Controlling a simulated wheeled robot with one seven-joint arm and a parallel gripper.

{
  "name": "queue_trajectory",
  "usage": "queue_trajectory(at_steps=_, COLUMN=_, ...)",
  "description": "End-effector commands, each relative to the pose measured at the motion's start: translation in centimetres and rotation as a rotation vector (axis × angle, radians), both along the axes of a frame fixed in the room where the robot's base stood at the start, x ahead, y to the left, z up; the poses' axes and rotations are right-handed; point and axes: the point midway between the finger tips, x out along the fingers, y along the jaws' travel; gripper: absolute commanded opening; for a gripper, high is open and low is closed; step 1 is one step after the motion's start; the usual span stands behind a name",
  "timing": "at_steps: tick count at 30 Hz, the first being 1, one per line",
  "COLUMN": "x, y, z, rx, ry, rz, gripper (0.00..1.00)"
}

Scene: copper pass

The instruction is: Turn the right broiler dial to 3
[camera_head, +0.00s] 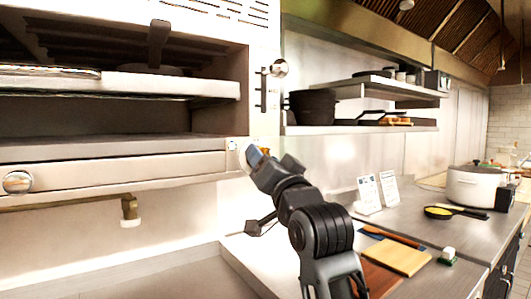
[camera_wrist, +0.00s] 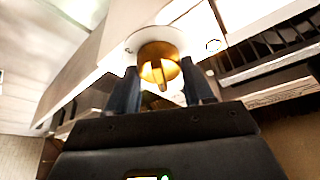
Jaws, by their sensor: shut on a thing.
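The right broiler dial is a brass knob (camera_wrist: 158,66) on a round white plate (camera_wrist: 180,40), seen from below in the wrist view. My gripper (camera_wrist: 163,82) has one dark finger on each side of the knob and is shut on it. In the head view, my gripper (camera_head: 257,162) reaches the right end of the broiler's front panel (camera_head: 130,172). It hides most of the dial there; only part of the pale dial plate (camera_head: 245,152) shows. The number the dial points to cannot be read. A second, silver dial (camera_head: 17,182) is at the panel's left end.
A lever with a round knob (camera_head: 279,68) stands out above the right dial. Dark pots (camera_head: 312,106) sit on the wall shelf to the right. The counter below holds standing cards (camera_head: 370,193), a cutting board (camera_head: 397,256), and a large pot (camera_head: 474,186).

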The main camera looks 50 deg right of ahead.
Motion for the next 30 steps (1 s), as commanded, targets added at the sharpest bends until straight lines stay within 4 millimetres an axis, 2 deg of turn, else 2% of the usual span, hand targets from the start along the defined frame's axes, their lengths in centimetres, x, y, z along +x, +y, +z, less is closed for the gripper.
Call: queue_trajectory(at_steps=30, x=0.1, y=0.27, z=0.33, rx=0.933, ry=-0.269, rz=0.001, gripper=0.21)
